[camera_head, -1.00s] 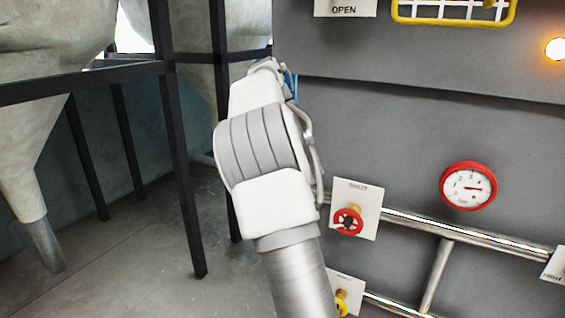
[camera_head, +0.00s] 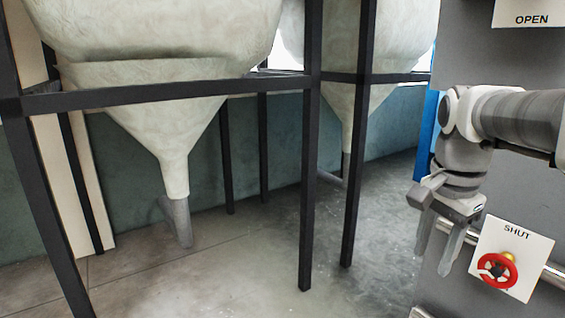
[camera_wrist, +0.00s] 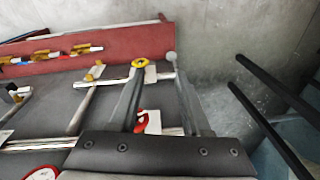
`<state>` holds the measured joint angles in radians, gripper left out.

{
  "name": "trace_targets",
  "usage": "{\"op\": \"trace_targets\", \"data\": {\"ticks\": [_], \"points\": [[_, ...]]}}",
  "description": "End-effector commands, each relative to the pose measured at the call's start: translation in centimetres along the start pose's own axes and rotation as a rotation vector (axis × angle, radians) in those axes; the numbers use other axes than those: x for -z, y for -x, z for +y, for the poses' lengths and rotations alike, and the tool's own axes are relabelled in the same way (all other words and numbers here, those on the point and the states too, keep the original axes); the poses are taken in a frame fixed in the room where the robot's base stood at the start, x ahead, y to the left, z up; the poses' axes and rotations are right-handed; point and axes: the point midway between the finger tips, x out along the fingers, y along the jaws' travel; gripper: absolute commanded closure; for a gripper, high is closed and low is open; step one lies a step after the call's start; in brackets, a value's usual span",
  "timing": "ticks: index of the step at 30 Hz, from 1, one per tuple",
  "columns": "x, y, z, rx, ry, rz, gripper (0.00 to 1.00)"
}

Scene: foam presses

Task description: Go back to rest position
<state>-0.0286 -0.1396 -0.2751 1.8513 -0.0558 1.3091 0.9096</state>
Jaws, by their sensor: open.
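My gripper (camera_head: 437,246) hangs at the right of the head view, fingers pointing down and spread apart with nothing between them. It is in front of the left edge of the grey machine panel (camera_head: 485,70), up and left of a red valve wheel (camera_head: 497,270) on a SHUT plate. My arm reaches in from the right edge.
Pale hoppers (camera_head: 160,100) hang in a black frame (camera_head: 308,150) at left and centre. The floor (camera_head: 250,255) below is largely open. Pipes (camera_head: 455,238) run along the panel. In the wrist view a gauge (camera_wrist: 42,173) shows at the bottom left.

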Motion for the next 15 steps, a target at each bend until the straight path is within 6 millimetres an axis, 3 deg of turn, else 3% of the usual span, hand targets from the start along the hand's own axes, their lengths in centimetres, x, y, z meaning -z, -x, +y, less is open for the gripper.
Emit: {"op": "trace_targets", "data": {"ticks": [1, 9, 15], "points": [[-1.6, -0.5, 0.7, 0.041, 0.097, 0.007, 0.53], [-9.1, -3.5, 3.6, 0.198, 0.64, 0.123, 0.53], [-13.0, -6.2, 5.7, 0.25, 0.959, 0.245, 0.53]]}}
